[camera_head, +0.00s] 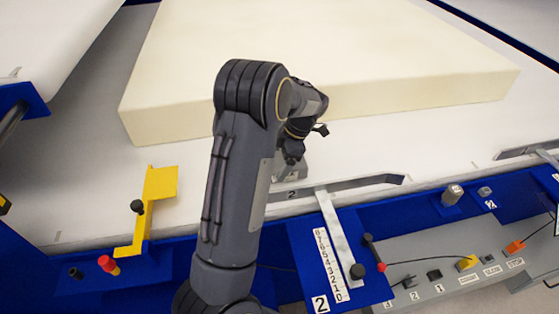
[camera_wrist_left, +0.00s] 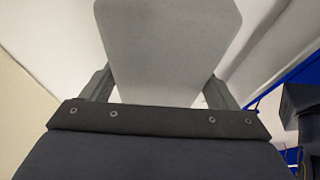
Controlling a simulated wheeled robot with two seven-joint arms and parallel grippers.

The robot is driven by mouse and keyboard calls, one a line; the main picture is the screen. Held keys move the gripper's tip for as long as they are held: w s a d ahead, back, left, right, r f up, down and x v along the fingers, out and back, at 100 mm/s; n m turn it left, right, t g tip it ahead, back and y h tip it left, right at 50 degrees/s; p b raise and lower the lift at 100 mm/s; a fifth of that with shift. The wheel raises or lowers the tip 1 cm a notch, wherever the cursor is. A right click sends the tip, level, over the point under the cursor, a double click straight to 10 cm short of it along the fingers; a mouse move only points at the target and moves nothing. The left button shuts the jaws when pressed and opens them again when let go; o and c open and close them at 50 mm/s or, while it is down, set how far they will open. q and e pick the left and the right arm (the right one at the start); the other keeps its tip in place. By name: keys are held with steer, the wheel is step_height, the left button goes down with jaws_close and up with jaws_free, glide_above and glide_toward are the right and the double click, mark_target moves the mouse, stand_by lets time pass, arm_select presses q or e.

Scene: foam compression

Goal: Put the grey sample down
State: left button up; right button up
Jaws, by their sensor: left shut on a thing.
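The grey sample (camera_wrist_left: 170,50) is a flat, light grey piece with cut corners. It fills the upper middle of the left wrist view, between the two dark fingers of my left gripper. In the head view my left gripper (camera_head: 292,158) is low over the white surface, in front of the cream foam block, and is mostly hidden by my own arm. A grey patch (camera_head: 292,172) shows just under it and looks like part of the sample. I cannot tell whether the sample touches the surface. My right gripper is not in view.
A large cream foam block (camera_head: 400,60) lies behind the gripper on the white table (camera_head: 110,190). A yellow bracket (camera_head: 155,195) stands at the left. A metal lever (camera_head: 338,232) with a number scale (camera_head: 328,265) is in front, beside a grey control panel (camera_head: 450,275).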

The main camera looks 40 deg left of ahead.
arm_select(q)
steer(key=shift+f, duration=0.15)
steer(key=o, duration=0.9)
steer(key=v, duration=0.7)
steer(key=shift+w+r, duration=0.1)
steer(key=shift+r, duration=0.1)
steer(key=shift+d+r, duration=0.1)
steer(key=shift+r, duration=0.2)
steer(key=s+d+r+m+t+h, duration=0.2)
steer(key=s+d+m, duration=0.6)
steer(key=s+m, duration=0.4)
steer(key=s+d+r+m+t+h, duration=0.2)
steer(key=s+d+m+t+h, duration=0.2)
steer(key=s+d+m+t, duration=0.3)
steer(key=s+d+m, duration=0.2)
steer(key=s+m, duration=0.3)
steer(key=m, duration=0.2)
steer(key=shift+s+d+r+m+h, duration=0.25)
steer(key=shift+d+r+m+h, duration=0.05)
steer(key=shift+r, duration=0.05)
